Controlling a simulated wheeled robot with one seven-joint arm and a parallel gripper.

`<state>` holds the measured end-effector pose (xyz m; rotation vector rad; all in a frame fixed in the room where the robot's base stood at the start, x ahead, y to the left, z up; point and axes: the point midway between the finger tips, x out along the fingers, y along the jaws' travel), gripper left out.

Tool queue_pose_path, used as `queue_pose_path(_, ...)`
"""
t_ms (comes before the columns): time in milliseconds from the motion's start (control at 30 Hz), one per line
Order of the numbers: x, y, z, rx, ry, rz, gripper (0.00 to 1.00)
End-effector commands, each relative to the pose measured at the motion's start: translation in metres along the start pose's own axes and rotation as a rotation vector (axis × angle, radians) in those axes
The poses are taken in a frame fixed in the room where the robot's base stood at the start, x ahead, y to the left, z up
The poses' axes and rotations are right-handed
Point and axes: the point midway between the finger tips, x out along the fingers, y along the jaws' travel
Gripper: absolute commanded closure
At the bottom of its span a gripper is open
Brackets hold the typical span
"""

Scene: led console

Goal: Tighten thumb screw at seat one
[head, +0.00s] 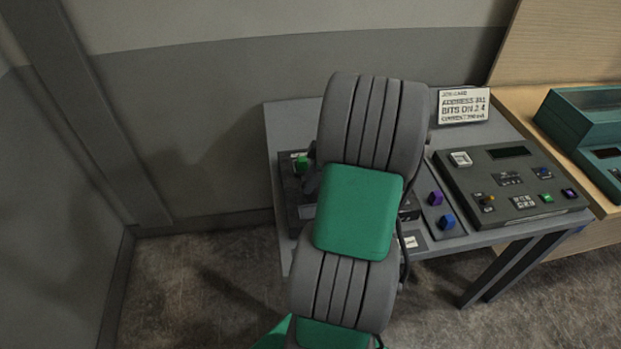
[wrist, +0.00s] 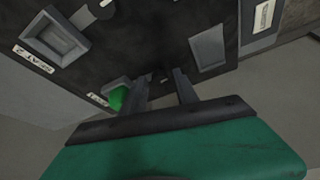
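A green block (wrist: 117,98) sits in a grey seat frame beside a label that seems to read seat 1 (wrist: 97,99). It also shows in the head view as a green piece (head: 301,163) on the dark unit at the table's left. My gripper (wrist: 160,76) points at the dark panel, its two fingers apart with a gap between them and nothing clearly held. The left finger is close to the green block's right side; I cannot tell whether they touch. A small dark detail shows on the panel between the fingertips, too dim to name as the thumb screw.
An empty square frame (wrist: 56,38) is near the seat 2 label, another frame (wrist: 209,48) is right of my fingers. A purple block (head: 436,198) and a blue block (head: 447,222) lie right of my arm. A console (head: 512,185) and sign (head: 463,105) stand further right.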

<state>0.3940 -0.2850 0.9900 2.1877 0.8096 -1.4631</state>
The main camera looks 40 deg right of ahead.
Motion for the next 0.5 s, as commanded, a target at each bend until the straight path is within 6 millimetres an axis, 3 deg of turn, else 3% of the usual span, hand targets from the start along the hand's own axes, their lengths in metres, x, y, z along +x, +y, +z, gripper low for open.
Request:
queue_pose_path(400, -0.0003, 0.0000, -0.0002, 0.000, 0.000, 0.000, 0.99)
queue_pose_path(500, -0.0003, -0.0001, -0.0002, 0.000, 0.000, 0.000, 1.00)
